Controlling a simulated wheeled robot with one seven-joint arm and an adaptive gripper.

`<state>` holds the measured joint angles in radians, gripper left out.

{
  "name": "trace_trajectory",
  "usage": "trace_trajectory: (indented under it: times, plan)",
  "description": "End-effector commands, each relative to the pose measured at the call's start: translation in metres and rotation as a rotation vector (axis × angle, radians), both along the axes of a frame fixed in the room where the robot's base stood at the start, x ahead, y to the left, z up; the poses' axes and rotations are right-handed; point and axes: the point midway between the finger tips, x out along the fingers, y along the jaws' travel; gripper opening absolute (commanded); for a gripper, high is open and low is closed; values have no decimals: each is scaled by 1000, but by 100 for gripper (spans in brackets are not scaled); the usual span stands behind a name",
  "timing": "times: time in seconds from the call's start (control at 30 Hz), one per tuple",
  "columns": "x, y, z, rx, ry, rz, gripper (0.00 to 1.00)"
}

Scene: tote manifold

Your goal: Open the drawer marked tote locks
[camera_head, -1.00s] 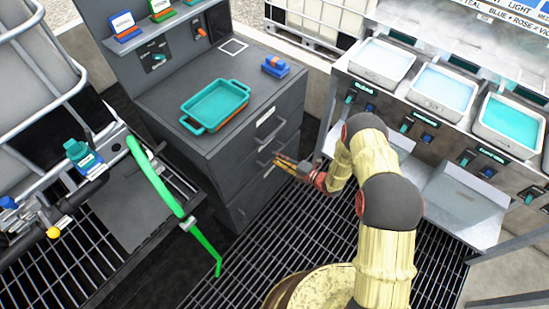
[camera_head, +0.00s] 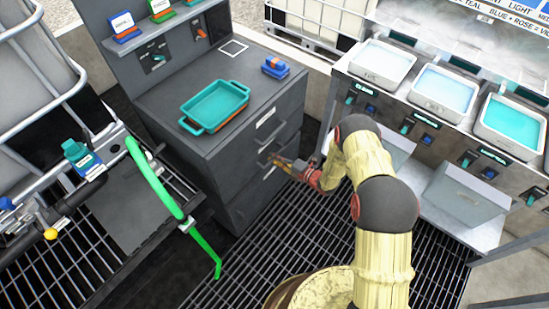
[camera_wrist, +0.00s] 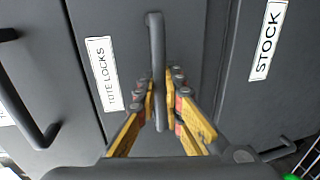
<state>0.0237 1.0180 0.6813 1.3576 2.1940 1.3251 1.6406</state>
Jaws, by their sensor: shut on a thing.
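The grey drawer marked TOTE LOCKS (camera_wrist: 104,74) fills the middle of the wrist view, its white label left of a grey bar handle (camera_wrist: 156,45). My gripper (camera_wrist: 162,92) has its yellow fingers on both sides of this handle, shut on it. In the head view my gripper (camera_head: 277,160) is at the front of the grey cabinet (camera_head: 217,160), at a drawer below the top one. The drawer front looks flush with its neighbours. The fingertips partly hide the handle.
A drawer marked STOCK (camera_wrist: 267,40) and another handle (camera_wrist: 25,110) flank it. On the cabinet top are a teal tray (camera_head: 215,105) and a blue-orange block (camera_head: 275,67). A green hose (camera_head: 155,180) hangs left. Open grating floor lies before the cabinet.

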Motion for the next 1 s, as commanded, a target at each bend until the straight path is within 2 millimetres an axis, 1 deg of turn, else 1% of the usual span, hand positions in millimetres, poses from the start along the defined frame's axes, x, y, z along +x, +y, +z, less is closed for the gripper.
trace_trajectory:
  times: [0.77, 0.87, 1.0]
  plan:
    - [-1, -1, -1, -1, 2, -1, 0]
    - [-4, -6, -1, -1, 2, -2, 0]
    - [-14, -19, -1, -2, 4, -4, 0]
